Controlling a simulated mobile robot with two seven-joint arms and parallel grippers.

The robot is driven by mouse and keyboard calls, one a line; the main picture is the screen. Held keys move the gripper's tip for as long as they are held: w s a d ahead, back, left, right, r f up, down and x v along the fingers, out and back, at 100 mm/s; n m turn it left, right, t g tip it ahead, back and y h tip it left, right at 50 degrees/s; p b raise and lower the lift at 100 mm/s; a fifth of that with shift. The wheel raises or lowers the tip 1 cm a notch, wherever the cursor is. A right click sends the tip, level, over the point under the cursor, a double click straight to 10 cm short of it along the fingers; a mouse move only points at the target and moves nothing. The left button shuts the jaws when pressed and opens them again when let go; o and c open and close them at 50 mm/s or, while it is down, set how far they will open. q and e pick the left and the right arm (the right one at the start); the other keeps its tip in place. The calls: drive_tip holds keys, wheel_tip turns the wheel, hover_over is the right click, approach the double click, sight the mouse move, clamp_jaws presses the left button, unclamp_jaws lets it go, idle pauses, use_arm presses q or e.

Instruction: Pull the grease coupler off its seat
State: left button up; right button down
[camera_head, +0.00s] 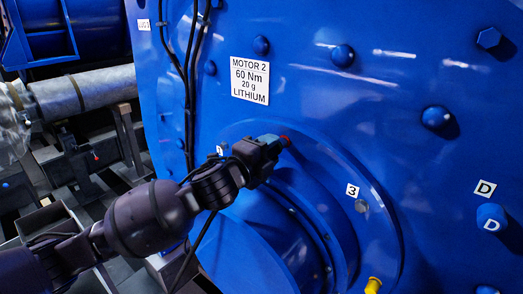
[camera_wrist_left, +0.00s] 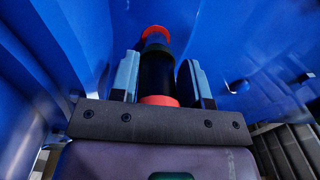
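The grease coupler (camera_wrist_left: 156,70) is a black cylinder with a red ring at its near end, between my left gripper's fingers in the left wrist view. A red piece shows at its far end, by the blue motor face. The seat is mostly hidden. My right gripper is out of view.
The motor's label plate (camera_head: 250,81) reads MOTOR 2, 60 Nm, 20 g, LITHIUM. Blue bolts stud the face. A yellow fitting (camera_head: 373,286) and a tag 3 (camera_head: 352,190) sit on the flange. Black cables (camera_head: 190,70) run down the left. A grey shaft (camera_head: 85,92) lies beyond.

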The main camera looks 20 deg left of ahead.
use_arm(q)
drive_tip(key=shift+w+a+r, duration=0.1)
drive_tip(key=shift+w, duration=0.3)
clamp_jaws()
drive_tip(key=o, duration=0.9)
unclamp_jaws()
drive_tip(key=shift+c, duration=0.2)
